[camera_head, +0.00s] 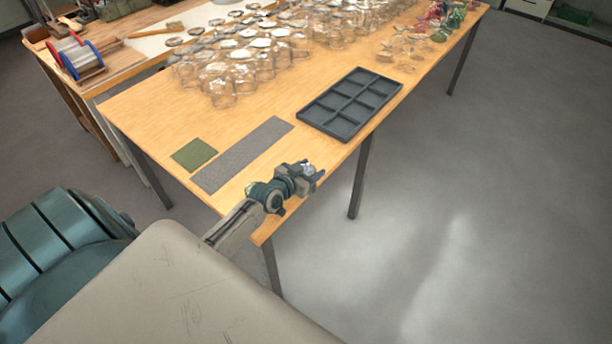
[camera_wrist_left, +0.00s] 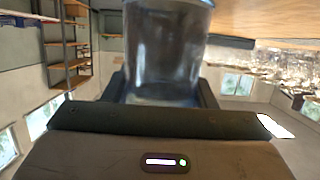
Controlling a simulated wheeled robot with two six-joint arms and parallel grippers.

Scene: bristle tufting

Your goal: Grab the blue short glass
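My left gripper (camera_head: 314,173) is near the front edge of the wooden table, to the right of the grey strip mat. In the left wrist view, a clear, blue-tinted short glass (camera_wrist_left: 165,50) sits between the two dark fingers (camera_wrist_left: 163,95), which press close on both sides of it. The glass shows small in the head view (camera_head: 308,168), partly hidden by the gripper. My right gripper is not in view.
The table (camera_head: 150,105) carries a grey strip mat (camera_head: 243,155), a green square mat (camera_head: 194,154) and a dark compartment tray (camera_head: 351,103), which looks empty. Many clear glasses (camera_head: 222,90) crowd the back, with coloured pieces (camera_head: 440,25) at the far right. Bare wood surrounds the mats.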

